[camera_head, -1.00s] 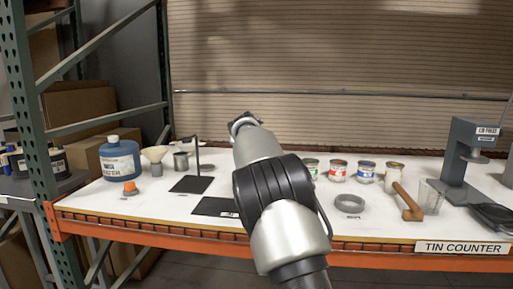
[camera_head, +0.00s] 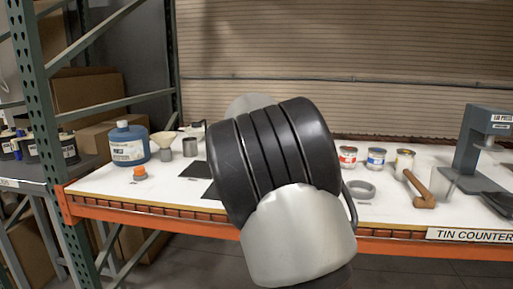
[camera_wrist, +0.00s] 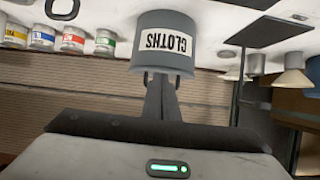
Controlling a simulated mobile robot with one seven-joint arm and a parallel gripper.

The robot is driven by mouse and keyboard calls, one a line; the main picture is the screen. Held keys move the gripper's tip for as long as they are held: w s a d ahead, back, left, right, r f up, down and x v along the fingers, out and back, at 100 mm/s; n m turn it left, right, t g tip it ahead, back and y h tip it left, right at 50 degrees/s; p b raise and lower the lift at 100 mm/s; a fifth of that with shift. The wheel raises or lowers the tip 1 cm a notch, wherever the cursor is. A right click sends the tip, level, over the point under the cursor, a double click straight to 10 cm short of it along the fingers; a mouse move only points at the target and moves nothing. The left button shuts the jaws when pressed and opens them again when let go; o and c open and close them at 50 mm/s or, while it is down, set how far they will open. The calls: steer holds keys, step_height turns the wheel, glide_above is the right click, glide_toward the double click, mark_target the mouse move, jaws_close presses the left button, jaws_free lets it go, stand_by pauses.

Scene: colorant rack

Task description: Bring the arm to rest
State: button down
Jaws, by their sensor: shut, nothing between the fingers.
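My arm (camera_head: 275,160) is folded up close to the head camera and fills the middle of that view, so my gripper is hidden there. In the wrist view my gripper (camera_wrist: 161,84) points upward in the picture with its dark fingers together and nothing between them. A grey tub marked CLOTHS (camera_wrist: 165,22) appears behind the fingertips in that view. I cannot tell how far the fingers are from it. The tub is hidden behind my arm in the head view.
The white counter (camera_head: 115,190) holds a blue bottle (camera_head: 127,145), a funnel (camera_head: 164,140), several tins including a red-labelled one (camera_head: 348,157), a grey ring (camera_head: 361,190), a wooden mallet (camera_head: 418,190) and a lab press (camera_head: 480,140). A green rack post (camera_head: 45,130) stands at the left.

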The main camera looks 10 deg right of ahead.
steer(key=s+d+f+g+y, duration=0.1)
steer(key=s+d+g, duration=0.35)
steer(key=s, duration=1.15)
steer(key=s+a+f+n+g+y+p, duration=0.1)
steer(key=s+a+f+n, duration=0.2)
steer(key=s, duration=1.4)
steer(key=s+a+f+n+g+y, duration=0.1)
steer(key=s+a+f+y, duration=0.3)
steer(key=s, duration=1.3)
step_height(320, 180, up, 24)
steer(key=d+h+p, duration=0.1)
steer(key=h+p, duration=0.1)
steer(key=p, duration=2.2)
steer(key=shift+w+d+f, duration=0.2)
steer(key=shift+w+f, duration=0.05)
steer(key=shift+w, duration=0.1)
